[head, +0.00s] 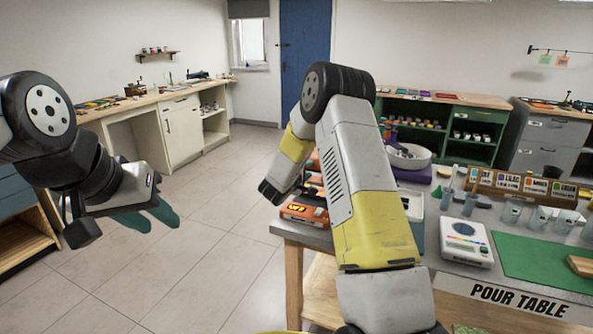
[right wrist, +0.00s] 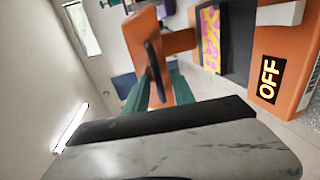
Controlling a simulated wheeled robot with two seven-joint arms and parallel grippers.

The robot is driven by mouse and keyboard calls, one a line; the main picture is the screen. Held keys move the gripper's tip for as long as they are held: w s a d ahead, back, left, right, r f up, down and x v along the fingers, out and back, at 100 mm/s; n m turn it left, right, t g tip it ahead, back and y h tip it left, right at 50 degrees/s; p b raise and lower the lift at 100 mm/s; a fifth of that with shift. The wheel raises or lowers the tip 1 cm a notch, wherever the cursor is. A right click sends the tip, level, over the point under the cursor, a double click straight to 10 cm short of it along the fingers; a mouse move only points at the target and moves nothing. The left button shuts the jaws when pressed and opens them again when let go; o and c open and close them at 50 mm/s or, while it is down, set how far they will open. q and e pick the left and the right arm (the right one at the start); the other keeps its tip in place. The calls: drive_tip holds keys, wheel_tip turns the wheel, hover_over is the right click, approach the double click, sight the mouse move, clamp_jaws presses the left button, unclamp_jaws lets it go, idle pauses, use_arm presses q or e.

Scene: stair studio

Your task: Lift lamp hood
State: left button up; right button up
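An orange lamp unit with a dark top (head: 305,208) sits at the near left corner of the pour table. In the right wrist view, an orange hood (right wrist: 172,88) with a black bar-like handle (right wrist: 154,66) lies straight ahead. My right gripper (right wrist: 161,75) has its two teal fingers apart, one on each side of the orange part and handle; I cannot tell whether they touch it. In the head view my forearm hides the right fingers. My left gripper (head: 150,217) hangs over the open floor at the left, its teal fingers a little apart and empty.
The orange unit's side shows an "OFF" label (right wrist: 269,78). The tiled floor (head: 190,265) to the left is clear.

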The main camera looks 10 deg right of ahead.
clamp_jaws()
idle(1.3)
